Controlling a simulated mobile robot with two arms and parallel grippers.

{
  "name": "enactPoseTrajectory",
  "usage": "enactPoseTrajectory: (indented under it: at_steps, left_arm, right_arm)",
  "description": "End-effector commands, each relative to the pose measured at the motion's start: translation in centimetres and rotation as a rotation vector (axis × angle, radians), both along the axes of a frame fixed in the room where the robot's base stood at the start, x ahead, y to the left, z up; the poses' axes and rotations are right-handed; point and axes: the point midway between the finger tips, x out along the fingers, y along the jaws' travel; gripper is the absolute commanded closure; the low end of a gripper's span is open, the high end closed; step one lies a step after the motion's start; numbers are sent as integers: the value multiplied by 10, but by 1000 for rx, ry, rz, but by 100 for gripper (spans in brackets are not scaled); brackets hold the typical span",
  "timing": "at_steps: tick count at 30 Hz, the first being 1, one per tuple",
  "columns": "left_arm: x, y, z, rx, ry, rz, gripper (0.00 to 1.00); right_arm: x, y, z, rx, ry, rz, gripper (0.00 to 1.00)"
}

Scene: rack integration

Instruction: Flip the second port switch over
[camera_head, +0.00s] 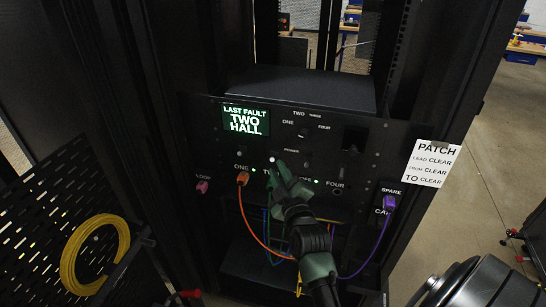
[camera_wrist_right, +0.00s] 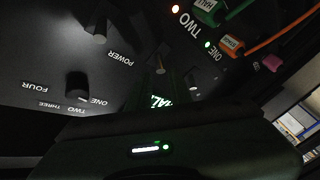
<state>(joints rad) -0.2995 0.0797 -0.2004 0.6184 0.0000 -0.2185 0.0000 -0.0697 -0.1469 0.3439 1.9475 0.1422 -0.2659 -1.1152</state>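The black rack panel (camera_head: 360,152) has a row of small switches above ports labelled ONE to FOUR. The second port switch (camera_head: 272,159) shows a bright tip above the TWO label. My right gripper (camera_head: 281,172) is just below and right of this switch, close to the panel, and partly hides the TWO port. Whether it touches the switch, and the gap between its fingers, cannot be made out. The right wrist view shows a light-tipped lever (camera_wrist_right: 98,30) near the POWER label. My left gripper is out of view.
A lit display (camera_head: 246,120) reads LAST FAULT TWO HALL. An orange cable (camera_head: 246,210) and a purple cable (camera_head: 378,240) hang from the panel. A yellow cable coil (camera_head: 70,265) hangs on the pegboard (camera_head: 30,215) at left. A white PATCH card (camera_head: 431,163) is at right.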

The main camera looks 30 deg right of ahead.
Motion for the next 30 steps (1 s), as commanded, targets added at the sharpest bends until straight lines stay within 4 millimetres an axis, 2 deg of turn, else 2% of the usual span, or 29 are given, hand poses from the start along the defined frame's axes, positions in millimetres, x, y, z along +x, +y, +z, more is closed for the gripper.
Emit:
enactPoseTrajectory:
  at_steps: [3, 9, 18, 21, 30]
  left_arm:
    - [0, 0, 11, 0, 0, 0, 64]
    - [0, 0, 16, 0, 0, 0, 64]
    - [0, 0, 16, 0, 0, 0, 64]
    - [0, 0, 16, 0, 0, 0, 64]
    - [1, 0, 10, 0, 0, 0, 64]
  right_arm:
    - [19, -6, 4, 1, 0, 1, 80]
    - [37, -12, 1, 1, 1, 1, 80]
    - [40, -13, 0, 1, 1, 1, 80]
    - [40, -13, 0, 1, 1, 1, 100]
    - [40, -12, -3, -10, -9, 1, 100]
